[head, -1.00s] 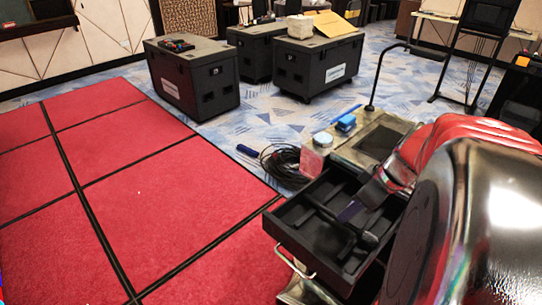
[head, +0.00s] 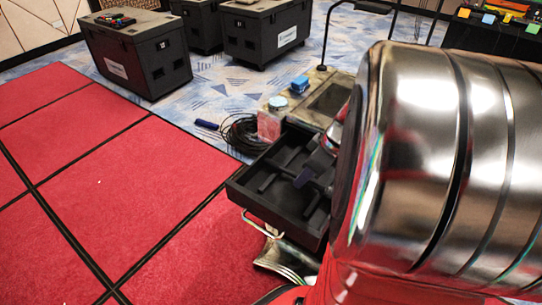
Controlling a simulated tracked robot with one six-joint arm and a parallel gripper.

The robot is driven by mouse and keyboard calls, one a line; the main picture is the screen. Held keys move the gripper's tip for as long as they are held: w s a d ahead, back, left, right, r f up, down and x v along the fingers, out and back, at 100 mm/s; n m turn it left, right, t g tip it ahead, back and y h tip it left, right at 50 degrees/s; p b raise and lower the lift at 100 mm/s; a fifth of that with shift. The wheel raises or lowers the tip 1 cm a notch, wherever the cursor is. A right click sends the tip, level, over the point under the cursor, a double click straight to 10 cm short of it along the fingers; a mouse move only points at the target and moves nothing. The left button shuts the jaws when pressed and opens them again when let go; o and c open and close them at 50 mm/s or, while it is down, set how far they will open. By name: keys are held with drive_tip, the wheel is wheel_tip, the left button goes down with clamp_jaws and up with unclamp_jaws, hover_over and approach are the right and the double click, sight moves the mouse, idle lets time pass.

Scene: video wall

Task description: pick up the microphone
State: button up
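The open black drawer (head: 236,192) juts out from the cabinet, with dark dividers inside. The drawer's right part is dark and partly covered by my arm. My gripper (head: 303,178) is over the drawer, with a dark finger pointing down and left into it. The rest of the gripper is hidden behind my large shiny arm link, so I cannot tell whether it is open or holds anything.
A blue box (head: 299,84) and a round light-lidded container (head: 278,103) sit on the cabinet top. A coiled black cable (head: 240,134) lies on the floor beside it. Black cases (head: 140,55) stand behind. The red carpet (head: 110,190) at left is clear.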

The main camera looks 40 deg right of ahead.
clamp_jaws()
idle(0.4)
wheel_tip(320, 180, up, 10)
idle(0.6)
drive_tip(key=shift+s, duration=0.1)
idle(0.4)
